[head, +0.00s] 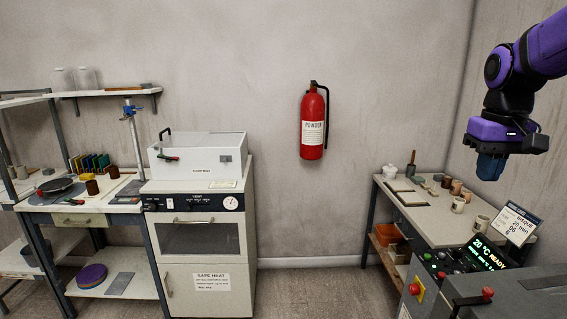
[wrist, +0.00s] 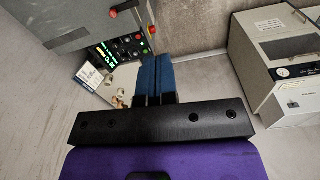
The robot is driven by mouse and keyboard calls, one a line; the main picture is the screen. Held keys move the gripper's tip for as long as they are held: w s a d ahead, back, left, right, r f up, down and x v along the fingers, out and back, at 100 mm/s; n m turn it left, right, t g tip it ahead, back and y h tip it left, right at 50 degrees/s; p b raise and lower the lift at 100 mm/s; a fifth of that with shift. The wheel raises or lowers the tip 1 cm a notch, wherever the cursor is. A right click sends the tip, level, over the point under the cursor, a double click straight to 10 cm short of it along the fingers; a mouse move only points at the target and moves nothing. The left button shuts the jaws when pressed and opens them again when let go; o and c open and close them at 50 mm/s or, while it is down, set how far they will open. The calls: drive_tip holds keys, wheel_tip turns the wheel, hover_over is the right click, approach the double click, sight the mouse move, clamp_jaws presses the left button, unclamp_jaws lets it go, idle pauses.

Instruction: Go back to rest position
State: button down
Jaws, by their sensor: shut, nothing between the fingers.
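My gripper (head: 490,167) hangs from my purple and black arm at the upper right of the head view, pointing down. In the wrist view its two blue fingers (wrist: 154,76) lie side by side, shut with nothing between them. In the head view it is in the air above the right-hand table (head: 425,222) and apart from everything there.
A grey machine (head: 530,296) with a lit display stands at the lower right, a sign (head: 515,224) beside it. Mugs and tools stand on the right table. A white oven cabinet (head: 200,245) and workbench (head: 75,205) stand left. A fire extinguisher (head: 312,122) hangs on the wall. Floor between is clear.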

drive_tip(key=s+a+t, duration=0.2)
drive_tip(key=s+a, duration=0.1)
drive_tip(key=s, duration=0.6)
drive_tip(key=s+a+t, duration=0.2)
drive_tip(key=s+a, duration=0.2)
drive_tip(key=s, duration=0.4)
drive_tip(key=shift+s+a+f+n+t, duration=0.25)
drive_tip(key=shift+s+f+n+t, duration=0.05)
drive_tip(key=shift+s+f+n, duration=0.1)
